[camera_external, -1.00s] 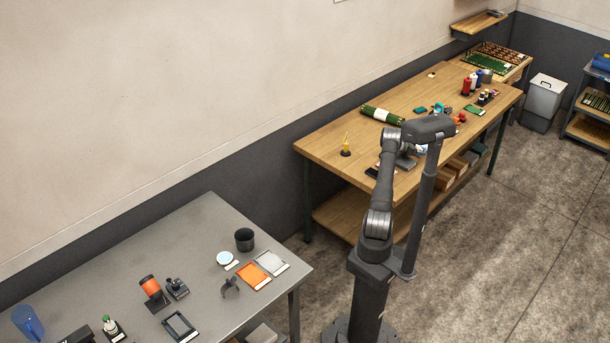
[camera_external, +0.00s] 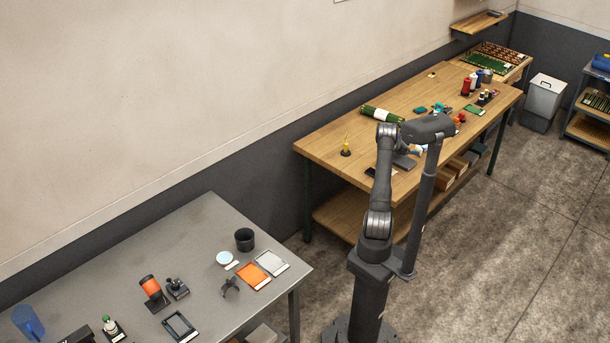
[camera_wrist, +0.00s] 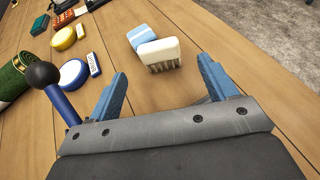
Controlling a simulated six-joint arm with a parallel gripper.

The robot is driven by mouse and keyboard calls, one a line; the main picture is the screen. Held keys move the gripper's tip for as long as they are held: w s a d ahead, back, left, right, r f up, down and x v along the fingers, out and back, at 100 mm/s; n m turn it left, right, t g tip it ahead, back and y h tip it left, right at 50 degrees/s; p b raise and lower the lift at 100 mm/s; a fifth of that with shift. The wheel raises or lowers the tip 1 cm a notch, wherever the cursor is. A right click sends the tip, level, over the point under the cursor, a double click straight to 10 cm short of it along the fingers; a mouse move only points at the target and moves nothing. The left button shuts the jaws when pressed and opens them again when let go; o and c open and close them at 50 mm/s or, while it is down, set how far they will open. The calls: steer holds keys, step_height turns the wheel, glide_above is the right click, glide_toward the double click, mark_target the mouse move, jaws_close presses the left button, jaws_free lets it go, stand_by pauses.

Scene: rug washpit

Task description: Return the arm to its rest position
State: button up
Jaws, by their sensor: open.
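My gripper shows in the wrist view (camera_wrist: 165,90) with its two blue fingers spread wide apart. It is open and empty, above the wooden table (camera_wrist: 200,35). A white brush with a blue block (camera_wrist: 158,50) lies on the table beyond the fingertips, apart from them. In the external view my arm stands folded at the near side of the wooden table, and its own links mostly hide the gripper there.
Round pots (camera_wrist: 74,73) and a black ball-ended handle (camera_wrist: 44,75) show near the left finger. A grey metal table (camera_external: 110,265) stands at the left.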

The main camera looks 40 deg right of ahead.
mark_target(418, 148)
steer(key=v, duration=1)
steer(key=shift+w+a, duration=0.15)
steer(key=shift+a, duration=0.15)
steer(key=x, duration=1.6)
steer(key=shift+s+d+r, duration=0.1)
steer(key=shift+s+d, duration=0.1)
steer(key=shift+d, duration=0.05)
steer(key=shift+s+d+r, duration=0.1)
steer(key=shift+s+d, duration=0.05)
steer(key=shift+d, duration=0.4)
step_height(418, 148, up, 6)
steer(key=shift+a+r, duration=0.15)
steer(key=shift+r, duration=1.05)
steer(key=shift+f, duration=0.1)
step_height(418, 148, down, 8)
steer(key=shift+a+f, duration=0.1)
steer(key=v, duration=1.2)
steer(key=shift+a+f, duration=0.1)
steer(key=shift+f, duration=0.3)
